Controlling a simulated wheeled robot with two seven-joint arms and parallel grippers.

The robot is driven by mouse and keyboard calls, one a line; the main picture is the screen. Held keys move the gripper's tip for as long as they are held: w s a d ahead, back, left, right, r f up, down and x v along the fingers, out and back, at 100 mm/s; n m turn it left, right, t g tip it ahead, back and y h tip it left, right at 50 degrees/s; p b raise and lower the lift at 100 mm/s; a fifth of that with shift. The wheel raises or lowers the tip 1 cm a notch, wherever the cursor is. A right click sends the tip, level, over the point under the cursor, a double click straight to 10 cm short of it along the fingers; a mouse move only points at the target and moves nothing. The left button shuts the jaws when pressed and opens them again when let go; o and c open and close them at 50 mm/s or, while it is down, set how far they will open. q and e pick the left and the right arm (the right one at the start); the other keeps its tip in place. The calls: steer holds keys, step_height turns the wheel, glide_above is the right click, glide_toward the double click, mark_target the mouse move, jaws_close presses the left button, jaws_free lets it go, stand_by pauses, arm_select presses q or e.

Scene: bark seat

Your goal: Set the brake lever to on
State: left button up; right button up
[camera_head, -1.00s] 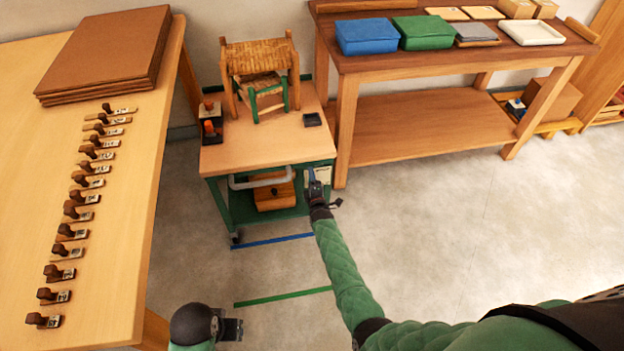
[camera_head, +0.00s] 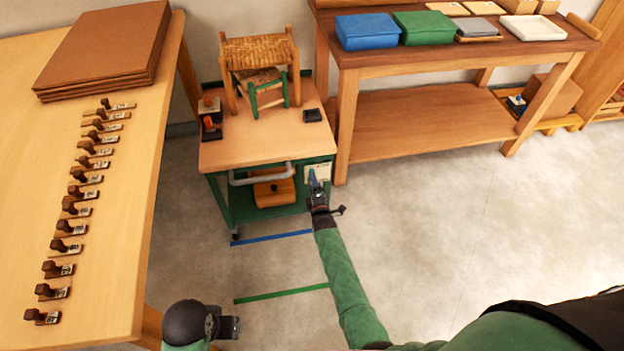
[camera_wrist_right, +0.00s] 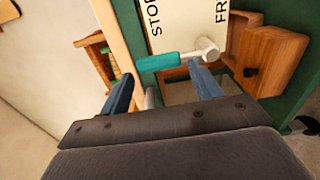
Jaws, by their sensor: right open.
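The brake lever has a teal handle (camera_wrist_right: 158,62) and a white pivot (camera_wrist_right: 208,50). It sits on a cream plate (camera_wrist_right: 182,22) with partly visible lettering, "STO" and "FR". The plate also shows on the cart's right front in the head view (camera_head: 322,170). The handle lies nearly level in the wrist picture, pointing left from the pivot. My right gripper (camera_wrist_right: 163,82) is open, its blue fingers on either side of the handle's line; contact cannot be told. In the head view my right gripper (camera_head: 317,188) covers the lever. My left gripper (camera_head: 229,327) is low, away from the cart; its jaws are unclear.
The green-framed cart (camera_head: 238,158) carries a woven stool (camera_head: 258,52) and has a grey handle (camera_head: 245,180) and a wooden box (camera_head: 272,192) below. A workbench (camera_head: 400,62) stands right, a long table (camera_head: 50,150) left. The floor in front is clear, with blue and green lines.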

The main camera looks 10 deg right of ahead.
steer(key=shift+s, duration=1.45)
step_height(320, 180, down, 6)
steer(key=m+g, duration=0.5)
steer(key=m, duration=0.2)
step_height(320, 180, up, 10)
steer(key=s+m+g, duration=0.3)
steer(key=m+g, duration=0.2)
steer(key=m, duration=0.2)
steer(key=s+r+m+g, duration=0.1)
steer(key=s+r, duration=0.5)
steer(key=s, duration=0.5)
steer(key=s+r+m+g+y, duration=0.1)
steer(key=s+r+g, duration=0.1)
steer(key=s+r, duration=0.6)
steer(key=s+r+g, duration=0.1)
steer(key=s+r, duration=0.4)
steer(key=s, duration=0.8)
steer(key=s+f+g, duration=0.2)
steer(key=s+f, duration=0.3)
steer(key=s, duration=0.6)
steer(key=shift+s+d, duration=0.15)
steer(key=shift+s, duration=0.1)
